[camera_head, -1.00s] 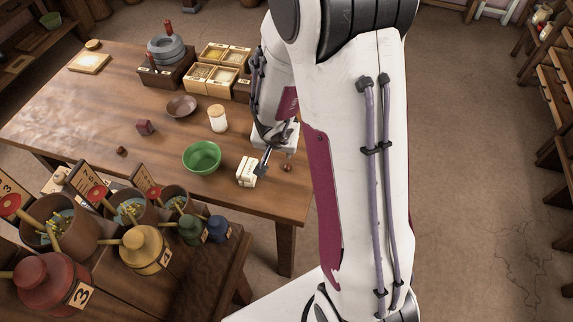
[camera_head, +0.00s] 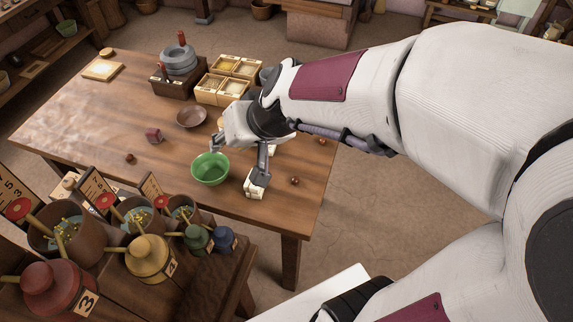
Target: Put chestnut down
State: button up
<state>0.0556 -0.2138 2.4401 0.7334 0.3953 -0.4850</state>
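A small reddish-brown round thing, seemingly a chestnut (camera_head: 295,181), lies on the wooden table (camera_head: 313,165) near its right front edge. Two similar small brown things, one at the table's left front (camera_head: 130,158) and one beside my arm (camera_head: 293,141), also lie there; they are too small to tell apart. My gripper (camera_head: 239,157) is above the table between the green bowl (camera_head: 210,169) and the white block (camera_head: 254,188). Its fingers are spread wide, with nothing visible between them. It is clear of the right front chestnut.
A brown dish (camera_head: 191,117), a dark red block (camera_head: 153,135) and compartment boxes (camera_head: 222,88) stand on the table. A grey quern (camera_head: 178,60) is behind. Lidded pots, including a yellow one (camera_head: 149,258), crowd the front-left bench. The left tabletop is mostly clear.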

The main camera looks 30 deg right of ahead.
jog(key=s+d+r+n+h, duration=0.1)
jog(key=s+d+r, duration=0.1)
jog(key=s, duration=0.6)
jog(key=s+d+r+n+g+h, duration=0.1)
jog(key=s+d+r, duration=0.1)
jog(key=s, duration=0.7)
jog(key=shift+d+r+h, duration=0.35)
jog(key=shift+r+h, duration=0.05)
jog(key=shift+r, duration=0.05)
jog(key=shift+o, duration=0.4)
